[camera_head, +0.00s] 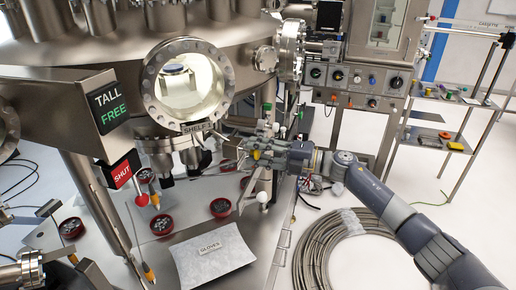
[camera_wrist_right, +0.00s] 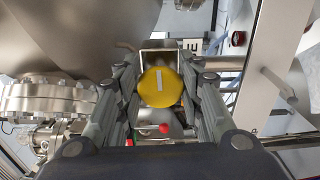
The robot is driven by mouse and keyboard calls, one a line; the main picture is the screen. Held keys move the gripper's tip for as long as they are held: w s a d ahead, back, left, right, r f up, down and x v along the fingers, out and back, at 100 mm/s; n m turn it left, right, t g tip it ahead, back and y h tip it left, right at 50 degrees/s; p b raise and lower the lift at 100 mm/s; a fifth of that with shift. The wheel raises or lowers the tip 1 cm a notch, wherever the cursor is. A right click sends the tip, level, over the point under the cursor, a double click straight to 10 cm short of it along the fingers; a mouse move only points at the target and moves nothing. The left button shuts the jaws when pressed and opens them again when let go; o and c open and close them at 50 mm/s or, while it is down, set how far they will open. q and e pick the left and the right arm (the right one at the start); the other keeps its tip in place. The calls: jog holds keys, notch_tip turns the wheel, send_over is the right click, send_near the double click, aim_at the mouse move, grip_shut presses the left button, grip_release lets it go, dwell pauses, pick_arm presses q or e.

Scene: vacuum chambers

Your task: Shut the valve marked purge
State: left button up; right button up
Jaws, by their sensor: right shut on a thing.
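My right gripper (camera_head: 258,155) reaches in from the right to the small fittings under the chamber's edge. In the right wrist view its fingers (camera_wrist_right: 160,95) are closed around a round yellow knob (camera_wrist_right: 161,87) with a pale bar across its face. In the head view the knob is mostly hidden by the fingers. A white tag with dark letters (camera_wrist_right: 191,46) is partly visible behind the knob; I cannot read it whole, so I cannot tell whether this is the purge valve.
The steel chamber with its round window (camera_head: 188,85) stands close on the left. Below are a GLOVES packet (camera_head: 212,256) and several red-rimmed round parts (camera_head: 220,207). A red SHUT sign (camera_head: 122,172) hangs at left. A coiled hose (camera_head: 335,245) lies on the floor.

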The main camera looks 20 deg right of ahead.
jog(key=shift+r+m, duration=0.1)
jog(key=shift+m, duration=0.2)
jog(key=o, duration=1.1)
jog(key=shift+w, duration=0.1)
jog(key=shift+d, duration=0.1)
jog(key=v, duration=1.2)
